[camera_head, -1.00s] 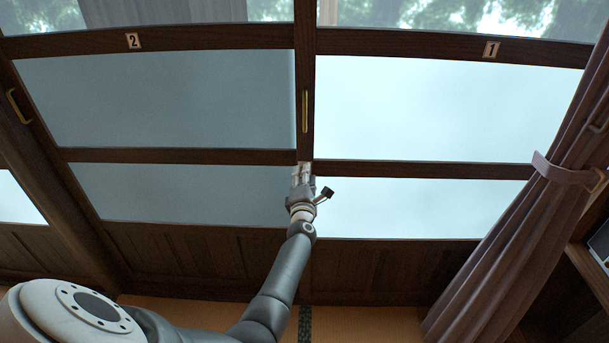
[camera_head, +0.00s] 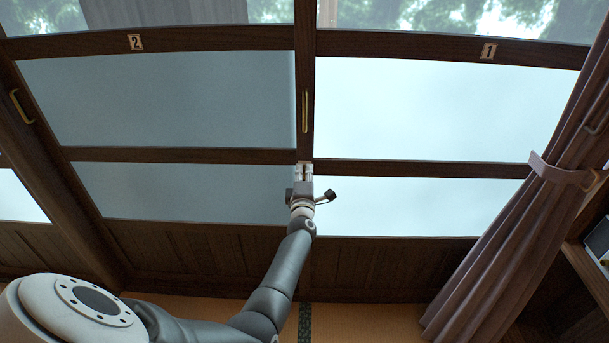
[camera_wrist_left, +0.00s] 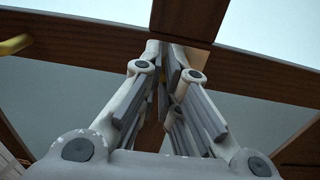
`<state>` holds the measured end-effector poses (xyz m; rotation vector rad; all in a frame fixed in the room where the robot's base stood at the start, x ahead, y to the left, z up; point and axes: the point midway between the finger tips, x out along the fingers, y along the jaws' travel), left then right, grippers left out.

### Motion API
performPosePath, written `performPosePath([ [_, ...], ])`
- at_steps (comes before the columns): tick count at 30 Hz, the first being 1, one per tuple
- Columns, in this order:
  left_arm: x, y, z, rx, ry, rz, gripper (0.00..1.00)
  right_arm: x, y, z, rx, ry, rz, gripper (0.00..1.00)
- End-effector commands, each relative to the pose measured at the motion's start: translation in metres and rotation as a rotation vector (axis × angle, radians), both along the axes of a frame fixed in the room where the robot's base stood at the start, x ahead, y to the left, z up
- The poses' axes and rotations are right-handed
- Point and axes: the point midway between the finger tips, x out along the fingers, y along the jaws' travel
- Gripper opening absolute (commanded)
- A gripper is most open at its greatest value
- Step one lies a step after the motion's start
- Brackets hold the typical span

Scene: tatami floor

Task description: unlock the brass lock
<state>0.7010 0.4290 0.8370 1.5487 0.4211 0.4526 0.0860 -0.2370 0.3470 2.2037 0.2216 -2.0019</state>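My left gripper (camera_head: 304,168) is raised to the dark wooden upright where the two sliding doors meet, just below the long brass pull (camera_head: 305,111). In the left wrist view its fingers (camera_wrist_left: 166,58) come close together at the tips against the wood. The brass pull also shows at the upper left of the left wrist view (camera_wrist_left: 15,45). My right gripper is not in view.
Door 2 (camera_head: 170,100) is on the left and door 1 (camera_head: 440,105) on the right, both with frosted panes. A tied curtain (camera_head: 530,220) hangs at the right. Another brass pull (camera_head: 19,107) is on the far left post.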

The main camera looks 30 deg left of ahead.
Motion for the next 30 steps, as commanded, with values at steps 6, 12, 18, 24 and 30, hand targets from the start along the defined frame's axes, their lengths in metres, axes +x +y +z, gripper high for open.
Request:
performPosePath([
  [6, -0.0047, -0.0060, -0.0214, -0.021, 0.032, -0.011, 0.10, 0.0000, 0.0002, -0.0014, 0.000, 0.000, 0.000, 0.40],
  [12, -0.0045, -0.0061, -0.0209, -0.021, 0.031, -0.011, 0.36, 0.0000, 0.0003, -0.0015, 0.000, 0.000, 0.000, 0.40],
  [18, -0.0038, -0.0052, -0.0176, -0.017, 0.026, -0.010, 0.55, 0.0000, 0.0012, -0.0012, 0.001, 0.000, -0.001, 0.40],
  [24, -0.0032, -0.0040, -0.0145, -0.014, 0.021, -0.008, 0.55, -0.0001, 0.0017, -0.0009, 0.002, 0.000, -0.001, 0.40],
  [30, -0.0030, -0.0035, -0.0142, -0.061, -0.011, -0.007, 0.55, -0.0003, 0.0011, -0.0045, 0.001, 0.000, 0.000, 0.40],
])
